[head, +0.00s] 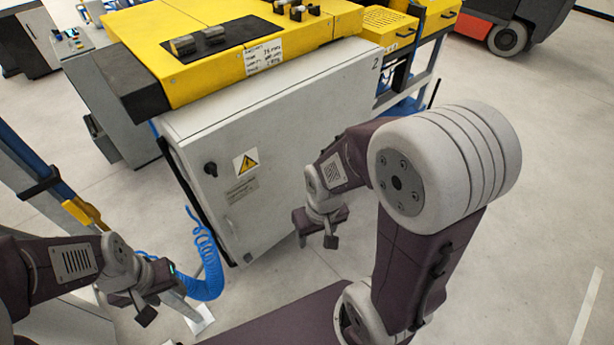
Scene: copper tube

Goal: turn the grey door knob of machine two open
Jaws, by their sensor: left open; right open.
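Machine two is a grey cabinet (285,155) with a yellow top and a "2" at its upper right corner. Its front door carries a dark round knob (210,168) at the upper left, beside a yellow warning triangle. A small pale grey handle-like part (229,225) shows lower on the door's left side; its exact shape is too small to tell. My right gripper (316,236) is open and empty, in front of the door's lower right part, apart from both. My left gripper (160,300) is open and empty at the lower left, below and left of the door.
A coiled blue hose (207,265) hangs at the cabinet's lower left, near my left gripper. A blue post with a yellow clamp (82,211) stands at the far left. A red vehicle (510,22) is at the back right. The floor on the right is clear.

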